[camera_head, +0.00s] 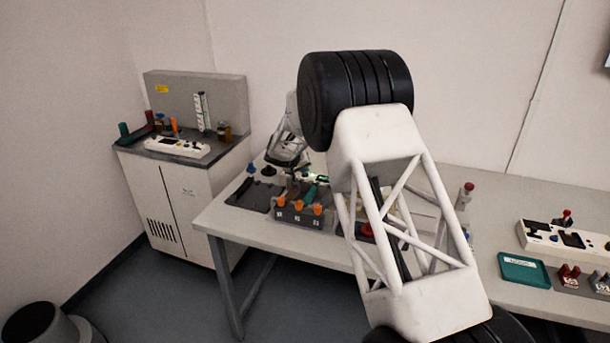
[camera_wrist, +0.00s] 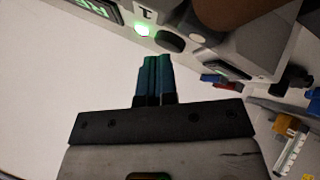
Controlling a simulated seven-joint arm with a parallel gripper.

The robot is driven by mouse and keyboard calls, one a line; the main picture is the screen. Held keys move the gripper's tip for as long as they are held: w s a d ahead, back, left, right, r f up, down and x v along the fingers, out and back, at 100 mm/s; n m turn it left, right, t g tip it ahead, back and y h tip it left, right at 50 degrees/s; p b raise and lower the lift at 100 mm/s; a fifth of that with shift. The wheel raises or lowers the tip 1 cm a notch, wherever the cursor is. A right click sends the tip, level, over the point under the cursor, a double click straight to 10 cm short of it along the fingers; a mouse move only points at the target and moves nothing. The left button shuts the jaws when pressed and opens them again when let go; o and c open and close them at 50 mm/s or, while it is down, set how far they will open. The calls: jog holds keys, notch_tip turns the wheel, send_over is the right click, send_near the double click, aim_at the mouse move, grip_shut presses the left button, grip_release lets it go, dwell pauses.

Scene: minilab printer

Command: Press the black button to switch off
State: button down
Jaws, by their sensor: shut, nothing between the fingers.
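In the wrist view a pale device fills the top. On its edge is a dark oval button (camera_wrist: 170,42), which looks like the black button. A glowing green button or light (camera_wrist: 142,29) sits just left of it, and a green lit display (camera_wrist: 92,8) is at the upper left. My gripper (camera_wrist: 154,58) has its teal fingers shut together with nothing between them. The fingertips are just below the dark button in the picture; I cannot tell if they touch it. In the head view my arm hides most of the device.
In the head view a black rack (camera_head: 298,215) with orange-topped items stands at the front of the white table (camera_head: 215,218). A teal tray (camera_head: 522,269) and a white control panel (camera_head: 560,240) are at the right. A cabinet (camera_head: 180,205) stands at the left.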

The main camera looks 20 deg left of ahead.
jog(key=shift+f, duration=0.15)
dwell(0.4)
jog(key=shift+r, duration=0.8)
jog(key=shift+r, duration=0.2)
jog(key=shift+r, duration=2.35)
